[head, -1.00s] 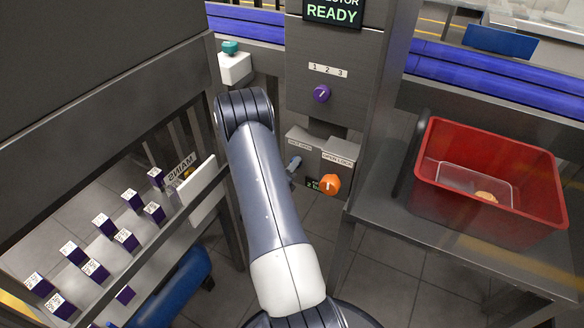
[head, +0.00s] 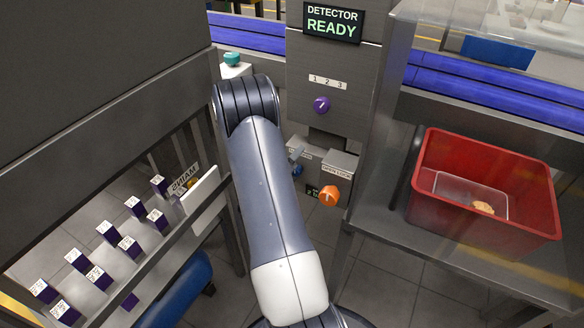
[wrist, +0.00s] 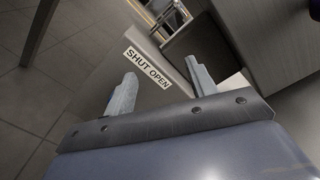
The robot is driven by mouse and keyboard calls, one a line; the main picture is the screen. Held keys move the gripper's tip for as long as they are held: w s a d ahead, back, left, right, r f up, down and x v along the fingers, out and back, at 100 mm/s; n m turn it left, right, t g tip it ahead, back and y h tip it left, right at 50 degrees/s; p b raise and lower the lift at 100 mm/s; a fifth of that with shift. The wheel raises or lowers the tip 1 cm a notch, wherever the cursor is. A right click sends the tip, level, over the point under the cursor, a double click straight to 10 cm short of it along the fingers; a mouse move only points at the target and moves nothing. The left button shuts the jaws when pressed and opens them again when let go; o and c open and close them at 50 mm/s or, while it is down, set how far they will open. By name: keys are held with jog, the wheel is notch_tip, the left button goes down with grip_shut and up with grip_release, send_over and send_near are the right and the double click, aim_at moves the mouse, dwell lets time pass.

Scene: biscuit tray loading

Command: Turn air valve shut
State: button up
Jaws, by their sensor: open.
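A grey box with a SHUT OPEN label (wrist: 148,68) lies just beyond my fingertips in the wrist view. My gripper (wrist: 162,85) is open, with one finger to each side of that label and nothing between them. The valve's handle is not clear in the wrist view. In the head view a small blue part (head: 297,170), perhaps the valve handle, shows below that box, beside my arm. A grey fingertip seems to show just above it. My arm hides most of the gripper there, and I cannot tell whether it touches anything.
An orange knob (head: 330,195) sits under a second labelled box, close on the right. A purple knob (head: 322,105) is on the cabinet below the READY display (head: 333,23). A red crate (head: 425,205) stands on the right table. Several purple-sided blocks (head: 124,243) stand at left.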

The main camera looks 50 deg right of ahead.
notch_tip(320, 180, up, 2)
jog(key=shift+r, duration=0.25)
jog(key=m+b, duration=1.1)
jog(key=m, duration=0.3)
send_near(295, 173)
jog(key=b+x, duration=0.2)
jog(key=x, duration=0.6)
jog(key=shift+f, duration=0.1)
jog(key=shift+a, duration=0.1)
jog(key=shift+c, duration=0.3)
jog(key=c, duration=0.9)
